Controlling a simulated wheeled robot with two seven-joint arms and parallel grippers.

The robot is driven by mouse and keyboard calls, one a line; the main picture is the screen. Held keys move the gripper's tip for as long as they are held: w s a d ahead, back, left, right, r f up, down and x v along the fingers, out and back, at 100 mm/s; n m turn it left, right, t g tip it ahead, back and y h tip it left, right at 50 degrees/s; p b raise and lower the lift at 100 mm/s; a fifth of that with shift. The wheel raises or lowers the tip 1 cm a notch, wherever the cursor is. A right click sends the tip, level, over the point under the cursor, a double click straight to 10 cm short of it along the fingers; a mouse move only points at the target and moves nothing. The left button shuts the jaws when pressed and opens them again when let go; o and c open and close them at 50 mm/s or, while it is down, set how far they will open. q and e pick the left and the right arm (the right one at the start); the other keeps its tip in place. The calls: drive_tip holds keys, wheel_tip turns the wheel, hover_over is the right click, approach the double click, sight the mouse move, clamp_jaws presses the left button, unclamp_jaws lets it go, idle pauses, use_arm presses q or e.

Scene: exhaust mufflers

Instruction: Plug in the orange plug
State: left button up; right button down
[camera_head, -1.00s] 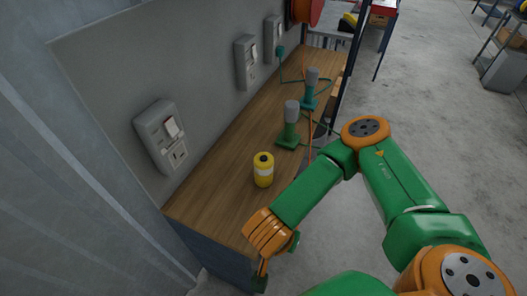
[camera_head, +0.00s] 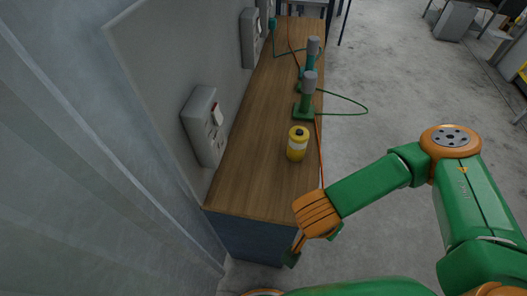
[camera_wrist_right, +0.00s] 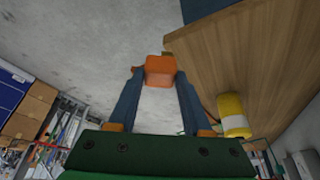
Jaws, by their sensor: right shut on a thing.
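The orange plug (camera_wrist_right: 160,70) shows as an orange block in the right wrist view. My right gripper (camera_wrist_right: 158,78) is shut on it, one blue finger on each side. In the head view my right gripper (camera_head: 295,250) is beyond the near end of the workbench, pointing down, and the plug is not clear there. The nearest wall outlet (camera_head: 205,128), a grey box with a switch, is on the panel to the left, apart from the gripper. My left gripper is not in view.
On the wooden workbench (camera_head: 255,170) stand a yellow can (camera_head: 298,148), a green stand device (camera_head: 305,100) and a teal one (camera_head: 309,62). An orange cord (camera_head: 319,160) runs along the right edge. Another outlet (camera_head: 249,38) is further back.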

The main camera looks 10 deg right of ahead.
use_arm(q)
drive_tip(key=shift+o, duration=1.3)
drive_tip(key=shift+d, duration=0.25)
use_arm(e)
drive_tip(key=shift+d, duration=0.15)
use_arm(q)
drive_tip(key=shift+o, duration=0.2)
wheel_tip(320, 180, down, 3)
drive_tip(key=b, duration=0.3)
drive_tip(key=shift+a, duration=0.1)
use_arm(e)
drive_tip(key=w+a+n+t+y+b, duration=0.25)
drive_tip(key=a+n+y+b, duration=0.6)
drive_tip(key=a, duration=1.25)
drive_tip(key=w+r+m+y+b, duration=0.25)
drive_tip(key=w+r+y, duration=0.2)
drive_tip(key=y, duration=0.35)
use_arm(q)
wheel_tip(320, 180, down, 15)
drive_tip(key=b, duration=0.4)
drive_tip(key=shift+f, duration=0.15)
use_arm(e)
drive_tip(key=w+d+r+m+t, duration=0.2)
drive_tip(key=w+d+t, duration=0.4)
drive_tip(key=d, duration=0.4)
drive_tip(key=shift+w+d+m+y, duration=0.3)
drive_tip(key=shift+w+m+y, duration=0.05)
drive_tip(key=shift+w+m, duration=0.5)
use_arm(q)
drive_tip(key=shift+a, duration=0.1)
